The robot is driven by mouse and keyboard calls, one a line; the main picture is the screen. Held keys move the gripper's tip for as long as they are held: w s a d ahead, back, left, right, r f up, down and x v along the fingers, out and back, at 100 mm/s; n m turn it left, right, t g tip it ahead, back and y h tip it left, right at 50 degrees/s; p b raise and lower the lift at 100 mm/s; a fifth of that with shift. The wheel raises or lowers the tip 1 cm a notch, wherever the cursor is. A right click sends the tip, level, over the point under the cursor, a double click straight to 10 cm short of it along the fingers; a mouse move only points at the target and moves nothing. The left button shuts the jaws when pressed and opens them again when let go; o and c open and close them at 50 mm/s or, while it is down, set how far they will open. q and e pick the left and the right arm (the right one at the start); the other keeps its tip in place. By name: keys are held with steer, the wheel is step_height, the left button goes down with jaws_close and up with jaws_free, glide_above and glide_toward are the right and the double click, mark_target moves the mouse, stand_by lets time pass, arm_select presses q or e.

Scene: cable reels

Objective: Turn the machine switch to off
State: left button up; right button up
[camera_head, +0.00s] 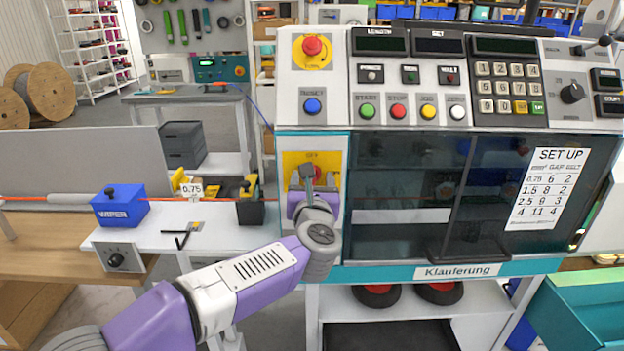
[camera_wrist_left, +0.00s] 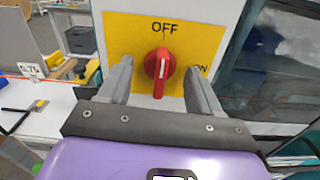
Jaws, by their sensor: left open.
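The machine switch is a red rotary knob (camera_wrist_left: 159,68) on a yellow plate (camera_wrist_left: 120,33) marked OFF at the top and ON at the right. In the left wrist view the knob's white line stands close to vertical. My left gripper (camera_wrist_left: 157,85) is open, with one finger on each side of the knob and a gap on both sides. In the head view my left gripper (camera_head: 313,178) is in front of the yellow plate (camera_head: 292,160) and partly hides the knob (camera_head: 316,174). My right gripper is not in view.
The machine's control panel (camera_head: 410,75) with buttons, a keypad and a red emergency stop (camera_head: 312,46) is above the switch. A dark glass cover (camera_head: 400,200) is to the right. A blue wiper box (camera_head: 118,206) stands on the white table at left.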

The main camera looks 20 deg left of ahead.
arm_select(q)
steer(key=shift+v, duration=0.8)
steer(key=v, duration=0.5)
steer(key=shift+s+d, duration=0.1)
steer(key=shift+s, duration=0.2)
steer(key=w+d+f+m+g+h+p, duration=0.1)
steer(key=w+f+m+g+h+p, duration=0.15)
steer(key=f+m, duration=0.7)
steer(key=w+d+f+m+g+h+p, duration=0.1)
steer(key=w+f+m, duration=0.35)
steer(key=f, duration=0.75)
steer(key=s+f+m+g+h+p, duration=0.15)
steer(key=s+f+m, duration=0.3)
steer(key=f, duration=0.45)
steer(key=s+f+m+g+h+p, duration=0.1)
steer(key=s+f+m+g, duration=0.25)
steer(key=f+m, duration=0.35)
steer(key=s+d+f+m+g+h+p, duration=0.1)
steer(key=s+f+m+g, duration=0.3)
steer(key=s+f, duration=0.3)
steer(key=s+d+f+m+g+h+p, duration=0.1)
steer(key=s+f+m+g, duration=0.3)
steer(key=s, duration=1.2)
step_height(320, 180, down, 4)
steer(key=shift+s+d+r+m+h+p, duration=0.1)
steer(key=shift+s+d+m+h+p, duration=0.3)
steer(key=shift+m, duration=0.75)
